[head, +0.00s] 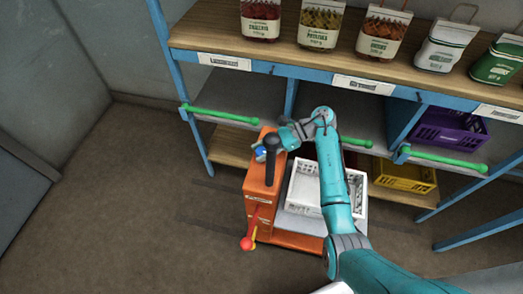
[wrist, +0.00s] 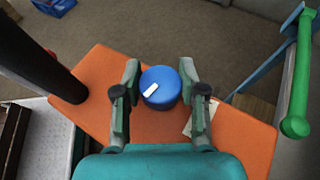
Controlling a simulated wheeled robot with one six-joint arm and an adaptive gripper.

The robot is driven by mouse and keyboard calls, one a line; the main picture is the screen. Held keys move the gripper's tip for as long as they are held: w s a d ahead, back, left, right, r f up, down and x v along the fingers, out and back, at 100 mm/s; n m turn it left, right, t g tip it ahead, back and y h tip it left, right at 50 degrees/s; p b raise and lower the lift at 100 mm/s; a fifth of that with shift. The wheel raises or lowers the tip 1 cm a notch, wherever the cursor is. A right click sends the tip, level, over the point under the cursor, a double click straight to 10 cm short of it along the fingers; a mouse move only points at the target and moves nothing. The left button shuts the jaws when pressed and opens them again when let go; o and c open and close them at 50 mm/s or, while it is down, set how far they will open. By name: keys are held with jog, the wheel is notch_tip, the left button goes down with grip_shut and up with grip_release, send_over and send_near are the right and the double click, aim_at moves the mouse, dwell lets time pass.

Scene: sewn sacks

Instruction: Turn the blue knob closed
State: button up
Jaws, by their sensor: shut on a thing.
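The blue knob (wrist: 162,92) sits on the top face of an orange cabinet (wrist: 240,137) in the wrist view. A white mark on the knob points to the lower left side. My gripper (wrist: 160,84) has one finger on each side of the knob and is shut on it. In the head view the knob (head: 261,152) shows as a small blue spot by my gripper (head: 268,150), partly hidden by the fingers.
A black post (head: 272,158) stands on the cabinet close to my gripper. A white crate (head: 305,190) stands to its right. A shelf with sacks (head: 382,33) and green bars (head: 222,115) is behind. A red lever with a ball (head: 247,243) is on the cabinet's front. Floor at left is clear.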

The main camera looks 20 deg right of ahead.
jog(key=m+t+h, duration=0.1)
jog(key=m+t, duration=0.1)
jog(key=t, duration=0.1)
jog(key=m+t+h, duration=0.1)
jog(key=m+t, duration=0.2)
jog(key=shift+s+f, duration=0.1)
jog(key=m+t+h, duration=0.4)
jog(key=m, duration=0.1)
jog(key=shift+m, duration=0.3)
dwell(0.3)
jog(key=o, duration=1.2)
jog(key=shift+c, duration=0.2)
jog(key=v, duration=1.2)
jog(key=shift+a, duration=0.15)
